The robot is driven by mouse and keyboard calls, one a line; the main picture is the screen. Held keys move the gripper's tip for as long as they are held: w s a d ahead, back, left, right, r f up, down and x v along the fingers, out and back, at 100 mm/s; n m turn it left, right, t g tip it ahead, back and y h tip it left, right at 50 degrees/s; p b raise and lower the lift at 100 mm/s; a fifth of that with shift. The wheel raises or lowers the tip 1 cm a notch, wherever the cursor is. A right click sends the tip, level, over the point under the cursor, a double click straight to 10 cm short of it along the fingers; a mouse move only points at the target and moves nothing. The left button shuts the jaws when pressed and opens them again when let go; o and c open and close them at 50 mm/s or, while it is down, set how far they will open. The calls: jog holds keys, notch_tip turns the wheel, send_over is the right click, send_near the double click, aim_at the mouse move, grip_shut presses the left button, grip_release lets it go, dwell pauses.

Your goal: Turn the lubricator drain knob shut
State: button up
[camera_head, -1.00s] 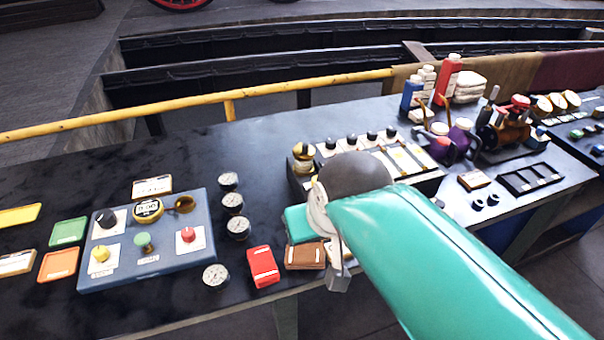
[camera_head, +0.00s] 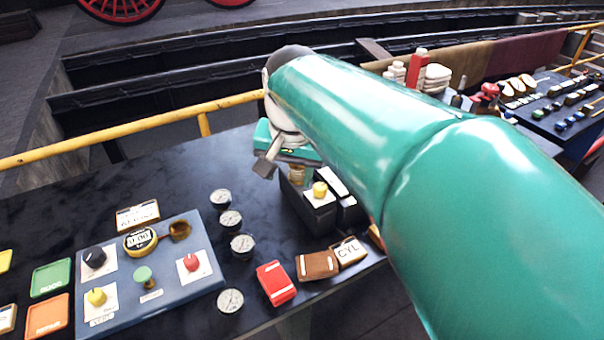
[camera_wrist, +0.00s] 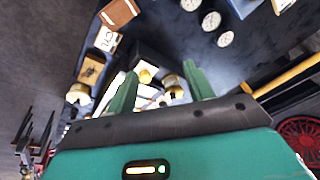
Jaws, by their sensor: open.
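A dark box unit (camera_head: 318,218) stands near the middle of the bench, with a yellow knob (camera_head: 320,189) on a white plate at its near end. The yellow knob also shows in the wrist view (camera_wrist: 145,76). No readable label tells me whether this is the lubricator drain knob. My gripper (camera_wrist: 161,72) is open and empty, its two green fingers pointing toward the unit. My arm hides much of the unit in the head view.
A blue panel (camera_head: 150,285) with several knobs lies to the left. Several round gauges (camera_head: 242,245) stand between it and the unit. Red (camera_head: 275,282) and brown (camera_head: 317,265) blocks and a CYL card (camera_head: 348,252) line the front edge. A yellow rail (camera_head: 130,129) runs behind.

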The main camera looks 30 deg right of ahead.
jog(key=w+d+m+g, duration=0.1)
jog(key=w+d+m, duration=0.2)
jog(key=d, duration=0.1)
jog(key=m+g, duration=0.2)
jog(key=m, duration=0.3)
send_over(320, 186)
jog(key=shift+y, duration=0.4)
notch_tip(320, 186, down, 14)
jog(key=shift+r, duration=0.1)
jog(key=c, duration=1)
